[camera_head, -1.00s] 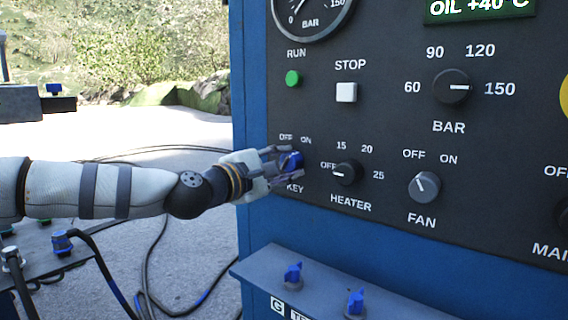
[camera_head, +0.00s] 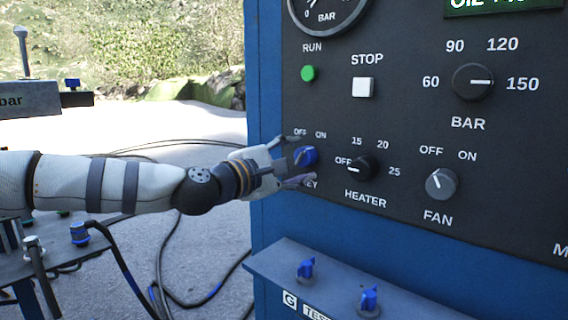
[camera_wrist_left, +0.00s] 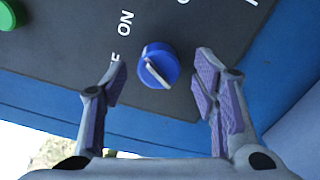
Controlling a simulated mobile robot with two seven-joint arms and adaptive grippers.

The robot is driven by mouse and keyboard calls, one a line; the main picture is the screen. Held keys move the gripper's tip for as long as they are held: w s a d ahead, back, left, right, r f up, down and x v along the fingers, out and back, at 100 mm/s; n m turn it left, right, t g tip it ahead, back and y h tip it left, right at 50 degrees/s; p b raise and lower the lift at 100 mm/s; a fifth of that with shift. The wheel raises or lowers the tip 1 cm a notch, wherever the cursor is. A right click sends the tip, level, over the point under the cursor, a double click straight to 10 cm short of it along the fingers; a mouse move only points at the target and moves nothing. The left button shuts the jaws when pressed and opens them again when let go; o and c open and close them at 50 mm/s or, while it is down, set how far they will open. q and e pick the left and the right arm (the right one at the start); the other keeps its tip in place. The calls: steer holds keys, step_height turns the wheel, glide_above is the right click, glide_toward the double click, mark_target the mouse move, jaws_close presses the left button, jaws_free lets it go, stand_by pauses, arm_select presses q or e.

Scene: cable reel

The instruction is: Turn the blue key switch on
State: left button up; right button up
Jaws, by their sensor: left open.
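The blue key switch (camera_head: 308,156) is a round blue knob with a white line, at the lower left of the dark panel under the OFF and ON labels. It also shows in the left wrist view (camera_wrist_left: 158,65), where its white line slants toward the ON label. My left gripper (camera_head: 300,160) is open, with one finger above and one below the switch in the head view. In the left wrist view the left gripper (camera_wrist_left: 163,85) has its fingers spread on both sides of the knob, apart from it. The KEY label is partly hidden by a finger. My right gripper is out of view.
The heater knob (camera_head: 361,167) is close to the right of the switch, with the fan knob (camera_head: 441,184) beyond. The green RUN button (camera_head: 309,73) and white STOP button (camera_head: 363,87) are above. A ledge (camera_head: 330,277) with blue fittings juts out below.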

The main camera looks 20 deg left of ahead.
arm_select(q)
steer(key=v, duration=1)
steer(key=shift+s+a, duration=0.2)
steer(key=shift+s, duration=0.15)
steer(key=s+d+f+m+g+p, duration=0.1)
steer(key=s+d+f+m+g, duration=0.2)
steer(key=f, duration=0.7)
steer(key=s+d+f+m+g+p, duration=0.25)
steer(key=d+f+g, duration=0.2)
steer(key=f, duration=0.45)
steer(key=s+d+f+m+g+y+p, duration=0.1)
steer(key=s+d+f+m+g, duration=0.25)
steer(key=s+f, duration=0.8)
steer(key=s+a+f+m+g+y+p, duration=0.1)
steer(key=s+a+f+m+g, duration=0.1)
steer(key=s, duration=0.8)
steer(key=s+a+f+m+g+y+p, duration=0.1)
steer(key=s+a+f+m+g+y, duration=0.1)
steer(key=s, duration=0.9)
steer(key=s+a+f+m+g+y+p, duration=0.2)
steer(key=s+a+f+m+g, duration=0.2)
steer(key=s, duration=0.7)
steer(key=shift+a+m, duration=0.3)
steer(key=shift+a, duration=0.55)
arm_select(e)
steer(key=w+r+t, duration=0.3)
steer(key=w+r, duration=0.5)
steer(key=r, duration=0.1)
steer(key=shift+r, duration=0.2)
